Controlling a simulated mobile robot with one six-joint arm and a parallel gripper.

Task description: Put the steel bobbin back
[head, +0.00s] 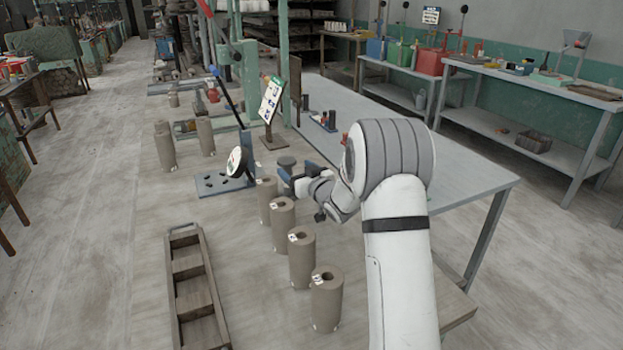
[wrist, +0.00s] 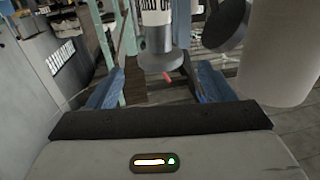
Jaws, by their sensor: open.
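A dark grey, round-topped piece that looks like the steel bobbin (head: 286,162) shows just beyond my gripper (head: 298,174) in the head view. My gripper has blue fingers, spread apart, above the row of clay cylinders. In the wrist view, my gripper (wrist: 160,88) is open, with a grey flanged piece (wrist: 160,58) showing beyond and between the fingertips. A pale part with dark lettering (wrist: 155,14) adjoins it at the top edge. I cannot tell whether the fingers touch it. Its far end is cut off by the frame.
Hollow clay cylinders (head: 327,300) stand in a row below my arm. A wooden compartment tray (head: 184,238) lies to their left. A long grey table (head: 440,160) is at right. Open floor (head: 85,250) lies far left.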

